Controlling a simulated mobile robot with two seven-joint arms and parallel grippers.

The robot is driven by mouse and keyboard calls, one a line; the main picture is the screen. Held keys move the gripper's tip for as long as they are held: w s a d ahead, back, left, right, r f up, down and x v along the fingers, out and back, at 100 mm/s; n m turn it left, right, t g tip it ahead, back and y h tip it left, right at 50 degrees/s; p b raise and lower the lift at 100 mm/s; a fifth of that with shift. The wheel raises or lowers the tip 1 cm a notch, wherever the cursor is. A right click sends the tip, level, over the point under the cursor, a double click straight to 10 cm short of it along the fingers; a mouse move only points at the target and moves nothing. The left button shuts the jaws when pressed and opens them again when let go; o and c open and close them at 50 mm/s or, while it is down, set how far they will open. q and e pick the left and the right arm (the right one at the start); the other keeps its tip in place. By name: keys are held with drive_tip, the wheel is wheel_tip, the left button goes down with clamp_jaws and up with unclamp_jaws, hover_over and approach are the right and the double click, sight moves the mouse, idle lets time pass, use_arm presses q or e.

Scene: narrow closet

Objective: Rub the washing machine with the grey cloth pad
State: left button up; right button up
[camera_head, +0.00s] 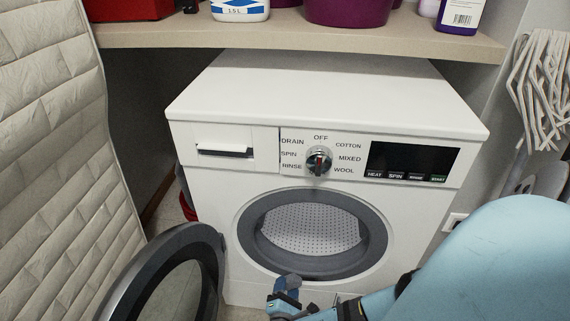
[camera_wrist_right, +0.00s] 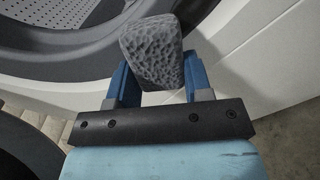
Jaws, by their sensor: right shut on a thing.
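The white washing machine (camera_head: 330,105) stands under a shelf, its round door (camera_head: 165,285) swung open to the left and its drum (camera_head: 312,228) showing. My right gripper (camera_head: 287,296) is low in front of the machine, below the door opening. It is shut on the grey cloth pad (camera_wrist_right: 153,52), a dimpled dark grey block between the blue fingers in the right wrist view. The pad also shows small in the head view (camera_head: 287,281). It is close to the lower front of the machine; I cannot tell whether it touches. My left gripper is not in view.
A beige shelf (camera_head: 290,40) above the machine holds a red box (camera_head: 125,9), a purple tub (camera_head: 348,10) and bottles. A quilted panel (camera_head: 60,150) stands at the left. A mop head (camera_head: 541,85) hangs at the right. The machine's top is clear.

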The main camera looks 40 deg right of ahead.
sight(321, 281)
drive_tip(key=shift+s+d+r+p, duration=0.1)
drive_tip(key=shift+s+d+p, duration=0.55)
drive_tip(key=shift+s, duration=0.35)
drive_tip(key=shift+s+d+p, duration=0.5)
drive_tip(key=shift+s+d, duration=0.5)
drive_tip(key=shift+s, duration=0.1)
drive_tip(key=shift+s+d+p, duration=0.8)
drive_tip(key=shift+s+d, duration=0.85)
drive_tip(key=shift+s, duration=0.25)
drive_tip(key=shift+a, duration=0.15)
